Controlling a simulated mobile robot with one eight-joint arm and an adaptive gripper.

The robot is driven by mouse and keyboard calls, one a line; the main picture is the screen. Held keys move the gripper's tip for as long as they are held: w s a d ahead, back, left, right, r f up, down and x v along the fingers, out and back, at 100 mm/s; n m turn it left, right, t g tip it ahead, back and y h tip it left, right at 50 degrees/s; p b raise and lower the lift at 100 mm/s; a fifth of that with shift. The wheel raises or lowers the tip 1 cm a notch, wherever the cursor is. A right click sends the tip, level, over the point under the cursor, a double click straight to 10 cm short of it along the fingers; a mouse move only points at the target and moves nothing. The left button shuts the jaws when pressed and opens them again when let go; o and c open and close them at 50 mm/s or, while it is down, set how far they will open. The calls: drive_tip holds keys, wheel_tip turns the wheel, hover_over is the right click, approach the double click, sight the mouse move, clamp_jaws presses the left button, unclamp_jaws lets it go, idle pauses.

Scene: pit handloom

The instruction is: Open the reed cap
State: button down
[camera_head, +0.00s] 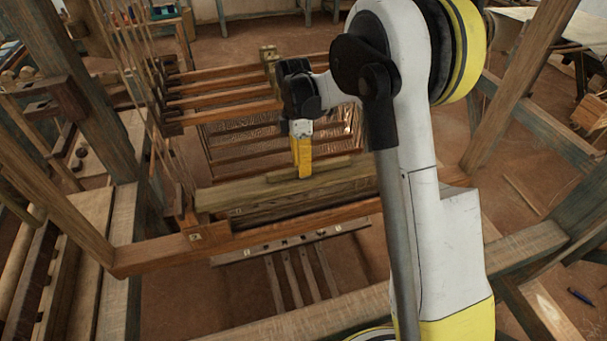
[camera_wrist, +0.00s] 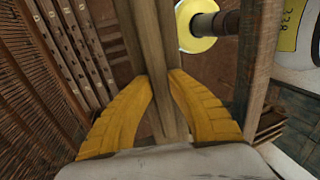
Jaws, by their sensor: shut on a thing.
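The reed cap (camera_head: 228,197) is a long pale wooden beam lying across the loom, with a narrower raised strip (camera_head: 334,166) along its top. My gripper (camera_head: 304,172) reaches down onto this strip from above, its yellow fingers pointing down. In the wrist view, my gripper (camera_wrist: 162,76) has one finger on each side of the narrow wooden bar (camera_wrist: 150,35), shut on it. The cap sits on or just above the darker wood beneath; I cannot tell whether there is a gap. My arm hides the cap's right end.
Several horizontal wooden bars (camera_head: 225,90) stand behind the cap, with cords at left. A reddish crossbeam (camera_head: 160,254) runs in front. Thick posts (camera_head: 95,100) (camera_head: 520,85) flank the loom. Open floor (camera_head: 190,300) shows below.

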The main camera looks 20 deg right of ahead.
drive_tip(key=shift+w+r+g, duration=0.25)
drive_tip(key=shift+w+g, duration=0.2)
drive_tip(key=shift+g, duration=0.45)
drive_tip(key=c, duration=1.3)
unclamp_jaws()
drive_tip(key=shift+o, duration=0.2)
drive_tip(key=v, duration=1.2)
drive_tip(key=shift+s+b, duration=0.1)
drive_tip(key=shift+b, duration=0.2)
